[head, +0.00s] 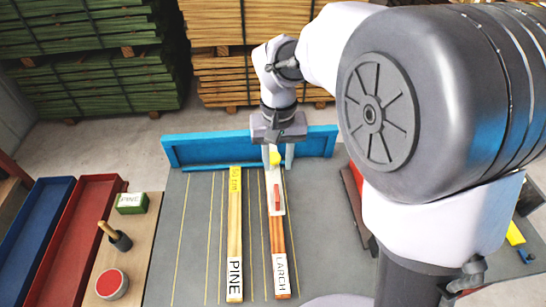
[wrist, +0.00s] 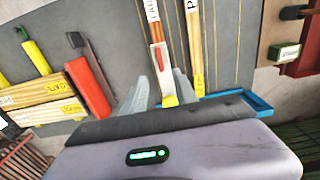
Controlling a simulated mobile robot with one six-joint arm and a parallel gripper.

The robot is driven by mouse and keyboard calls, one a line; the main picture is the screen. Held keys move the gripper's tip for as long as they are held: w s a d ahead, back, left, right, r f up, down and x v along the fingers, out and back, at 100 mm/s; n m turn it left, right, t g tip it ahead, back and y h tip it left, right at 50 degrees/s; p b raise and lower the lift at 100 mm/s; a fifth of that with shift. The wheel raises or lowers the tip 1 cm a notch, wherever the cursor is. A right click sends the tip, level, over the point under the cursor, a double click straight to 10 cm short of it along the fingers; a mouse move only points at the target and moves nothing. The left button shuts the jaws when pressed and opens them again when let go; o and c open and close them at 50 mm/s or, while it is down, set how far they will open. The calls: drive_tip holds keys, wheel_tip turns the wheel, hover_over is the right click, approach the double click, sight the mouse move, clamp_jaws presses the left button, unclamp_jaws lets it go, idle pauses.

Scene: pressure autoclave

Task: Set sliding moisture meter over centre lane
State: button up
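What looks like the moisture meter, a pale strip (head: 279,208) with a red bar (head: 277,192) and a yellow end (head: 275,158), lies over the far part of the LARCH board (head: 280,262). The red bar (wrist: 158,57) and yellow end (wrist: 169,101) also show in the wrist view. My gripper (head: 279,160) points down at the far end of this board. Its fingers (wrist: 168,85) stand apart on either side of the yellow end, with a gap visible on the right in the head view. The PINE board (head: 235,218) lies to the left. Any contact is unclear.
Thin yellow lines mark lanes on the grey table (head: 200,240). A blue fence (head: 205,148) runs along its far edge. Blue (head: 40,225) and red (head: 85,230) trays, a green block (head: 131,203) and a pot (head: 112,284) stand left. Lumber stacks (head: 250,80) stand behind.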

sight(277, 192)
wheel_tip(277, 192, down, 14)
drive_tip(key=b, duration=0.3)
drive_tip(key=shift+b, duration=0.3)
clamp_jaws()
idle(1.0)
